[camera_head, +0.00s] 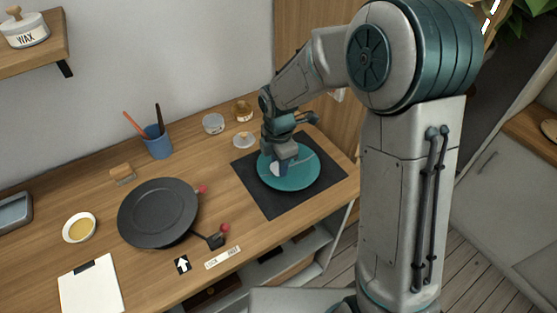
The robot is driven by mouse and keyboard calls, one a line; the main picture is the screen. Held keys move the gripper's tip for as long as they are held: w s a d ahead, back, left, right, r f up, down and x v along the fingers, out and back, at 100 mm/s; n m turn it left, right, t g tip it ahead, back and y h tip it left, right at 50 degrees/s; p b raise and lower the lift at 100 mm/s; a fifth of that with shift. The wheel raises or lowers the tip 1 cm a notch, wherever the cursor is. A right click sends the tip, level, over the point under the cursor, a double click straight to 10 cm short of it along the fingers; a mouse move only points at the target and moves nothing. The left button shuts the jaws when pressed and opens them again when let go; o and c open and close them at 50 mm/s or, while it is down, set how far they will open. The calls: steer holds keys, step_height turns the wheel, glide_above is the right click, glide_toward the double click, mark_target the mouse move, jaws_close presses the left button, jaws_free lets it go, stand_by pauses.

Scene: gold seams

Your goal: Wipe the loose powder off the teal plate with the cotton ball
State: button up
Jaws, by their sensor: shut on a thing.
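The teal plate (302,181) lies on a dark square mat (257,189) on the wooden workbench. A pale seam line crosses its upper part. My gripper (279,168) is over the left part of the plate, pointing down. It is shut on a small white thing, which appears to be the cotton ball (276,170), low at the plate's surface. I cannot tell whether it touches the plate. My gripper and wrist hide part of the plate's upper left. Loose powder is too small to make out.
Left of the mat are a dark round pan (158,212) with red-tipped clamps, a blue cup with brushes (158,147) and a bowl of amber liquid (80,228). Small jars (213,123) stand behind the mat. A clipboard (90,287) lies at front left.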

steer(key=shift+w, duration=0.1)
steer(key=shift+w, duration=0.1)
steer(key=shift+s, duration=0.2)
steer(key=shift+a+p, duration=0.1)
steer(key=shift+p, duration=0.2)
steer(key=shift+a, duration=0.15)
steer(key=shift+r, duration=0.1)
steer(key=shift+r+p, duration=0.7)
steer(key=shift+r, duration=0.05)
steer(key=shift+r, duration=0.1)
